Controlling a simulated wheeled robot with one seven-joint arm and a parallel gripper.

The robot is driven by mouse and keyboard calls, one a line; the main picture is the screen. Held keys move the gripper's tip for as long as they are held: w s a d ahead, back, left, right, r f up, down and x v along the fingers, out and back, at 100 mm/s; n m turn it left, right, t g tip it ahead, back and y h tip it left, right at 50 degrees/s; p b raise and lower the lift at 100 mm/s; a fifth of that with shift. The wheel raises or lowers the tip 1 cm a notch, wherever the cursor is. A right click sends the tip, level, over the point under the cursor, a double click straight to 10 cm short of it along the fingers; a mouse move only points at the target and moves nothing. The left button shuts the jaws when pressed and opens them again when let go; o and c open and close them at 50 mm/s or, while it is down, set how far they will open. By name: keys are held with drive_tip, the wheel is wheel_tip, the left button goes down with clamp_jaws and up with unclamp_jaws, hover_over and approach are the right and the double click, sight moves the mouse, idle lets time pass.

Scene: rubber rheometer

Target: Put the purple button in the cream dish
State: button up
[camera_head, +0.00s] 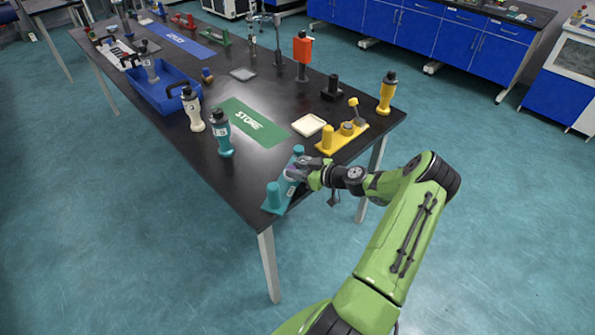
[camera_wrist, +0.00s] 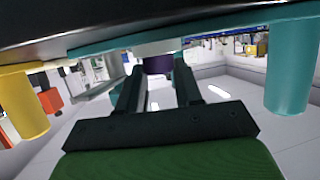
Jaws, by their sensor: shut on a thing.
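The purple button (camera_wrist: 157,65) is between the two fingertips of my gripper (camera_wrist: 158,72) in the wrist view, with a white round piece against it. My gripper (camera_head: 294,173) is shut on the button at the teal stand (camera_head: 280,196), between its two upright posts; whether the button still touches the stand I cannot tell. In the head view my fingers mostly hide the button. The cream dish (camera_head: 308,125) is a shallow square tray, empty, lying on the black table behind my gripper, next to the green STORE mat.
A yellow stand (camera_head: 342,137) with posts is just right of the dish. The green STORE mat (camera_head: 250,121), a teal bottle (camera_head: 222,137) and a cream bottle (camera_head: 193,112) stand to the left. A yellow bottle (camera_head: 386,93) and a black block (camera_head: 332,88) are behind. The table's front edge is close.

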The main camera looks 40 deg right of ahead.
drive_tip(key=shift+f, duration=0.1)
drive_tip(key=o, duration=1)
